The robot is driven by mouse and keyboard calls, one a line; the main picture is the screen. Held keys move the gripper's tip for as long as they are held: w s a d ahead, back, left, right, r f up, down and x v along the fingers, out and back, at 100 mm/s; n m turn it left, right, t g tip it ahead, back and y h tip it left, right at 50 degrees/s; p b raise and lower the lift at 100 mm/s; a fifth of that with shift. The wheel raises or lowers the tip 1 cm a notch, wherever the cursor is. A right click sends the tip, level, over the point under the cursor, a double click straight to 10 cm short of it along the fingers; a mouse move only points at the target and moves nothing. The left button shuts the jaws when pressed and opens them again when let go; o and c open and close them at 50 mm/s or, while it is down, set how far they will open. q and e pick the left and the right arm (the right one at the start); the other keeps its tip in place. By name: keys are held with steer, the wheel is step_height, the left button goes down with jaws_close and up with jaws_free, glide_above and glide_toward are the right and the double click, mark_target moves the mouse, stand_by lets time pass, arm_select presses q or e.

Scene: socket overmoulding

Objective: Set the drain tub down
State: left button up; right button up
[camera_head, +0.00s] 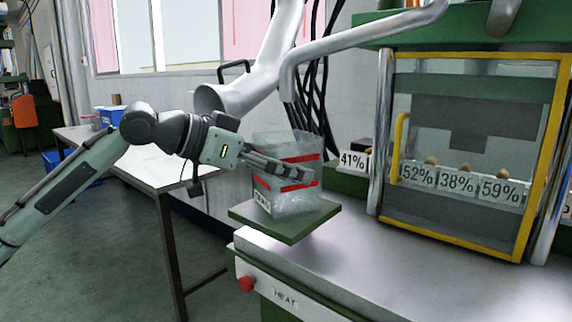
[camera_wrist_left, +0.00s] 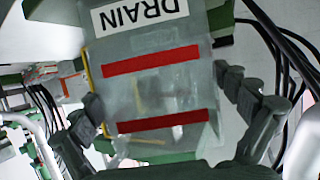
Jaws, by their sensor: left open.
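The drain tub (camera_head: 288,200) is a clear box with two red bands and a DRAIN label. In the head view it appears to stand upright on a square green plate (camera_head: 243,214). The tub fills the middle of the left wrist view (camera_wrist_left: 150,95), its label upside down there. My left gripper (camera_head: 308,174) is open, with one finger across the tub's near face in the head view. In the left wrist view its fingers lie on either side of the tub, with a gap visible at the right finger. My right gripper is out of view.
A press with a yellow-framed guard (camera_head: 398,150) stands at the right, with percent cards (camera_head: 457,182) inside. A steel worktop (camera_head: 400,268) with a red button (camera_head: 246,284) lies in front. Black cables (camera_head: 318,90) hang behind the tub. A table (camera_head: 145,165) is at the left.

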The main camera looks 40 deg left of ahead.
arm_select(q)
steer(key=shift+r, duration=0.15)
steer(key=v, duration=1.2)
